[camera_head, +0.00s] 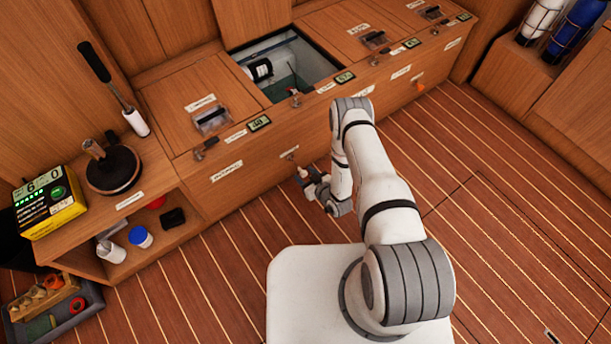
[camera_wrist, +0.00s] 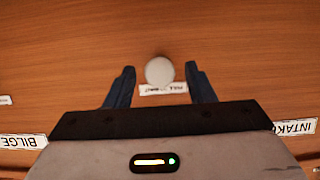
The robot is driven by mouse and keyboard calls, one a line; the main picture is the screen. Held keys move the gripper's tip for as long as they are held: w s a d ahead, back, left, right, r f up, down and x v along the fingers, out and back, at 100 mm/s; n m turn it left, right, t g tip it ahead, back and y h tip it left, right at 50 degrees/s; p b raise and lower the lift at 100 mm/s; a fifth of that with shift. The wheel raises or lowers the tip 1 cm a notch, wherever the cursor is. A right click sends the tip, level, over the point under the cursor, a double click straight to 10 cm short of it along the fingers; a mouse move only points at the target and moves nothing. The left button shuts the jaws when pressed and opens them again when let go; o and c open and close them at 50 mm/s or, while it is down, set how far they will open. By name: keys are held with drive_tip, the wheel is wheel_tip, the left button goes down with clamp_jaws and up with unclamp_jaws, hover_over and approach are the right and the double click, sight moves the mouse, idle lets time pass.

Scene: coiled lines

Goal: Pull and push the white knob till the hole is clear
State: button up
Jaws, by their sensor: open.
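The white knob (camera_wrist: 160,70) is round and stands out from the wooden bench front in the wrist view. My gripper (camera_wrist: 160,76) is open, with one dark finger on each side of the knob and a visible gap on both sides. A white label (camera_wrist: 178,88) lies just beyond the knob, partly covered by it. In the head view my gripper (camera_head: 312,184) is at the bench front, and the knob is hard to tell apart from it there. The open compartment (camera_head: 246,79) in the bench top holds a white cylinder (camera_head: 259,70) and a greenish bottom. I cannot make out a hole there.
Closed hatches with latches flank the compartment. A low tray (camera_head: 68,325) lies on the floor. The planked floor at right is clear.

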drive_tip(key=p+v, duration=0.2)
drive_tip(key=v, duration=0.5)
drive_tip(key=shift+s+d, duration=0.2)
drive_tip(key=shift+s, duration=0.1)
drive_tip(key=shift+r, duration=0.1)
